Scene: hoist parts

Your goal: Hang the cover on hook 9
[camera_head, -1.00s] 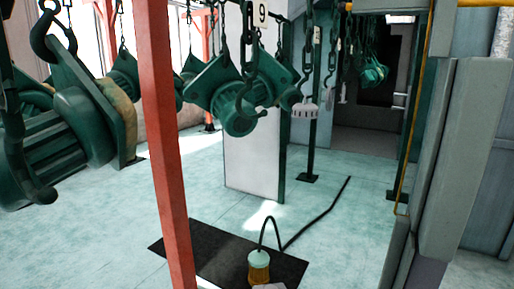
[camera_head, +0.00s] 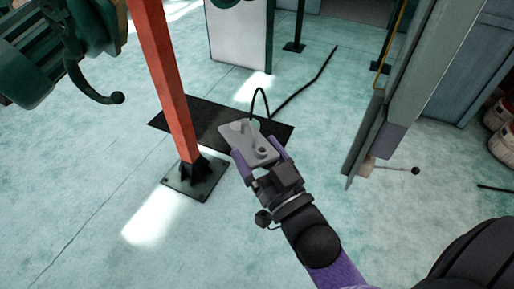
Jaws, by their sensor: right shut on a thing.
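The cover (camera_head: 246,138) is a flat grey plate with round raised parts on its face. My right gripper (camera_head: 260,161) is shut on its lower end, with a purple finger on each side. The cover is tilted and held in the air; in the picture it lies in front of the black mat. Hook 9 and its number sign are out of the frame now. My left gripper is not in view.
A red post (camera_head: 163,75) on a bolted foot plate stands left of the cover. A green hoist (camera_head: 38,60) with a dark hook (camera_head: 87,88) hangs at upper left. A black mat (camera_head: 200,122) with a hose lies behind. A grey column (camera_head: 407,90) stands at right.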

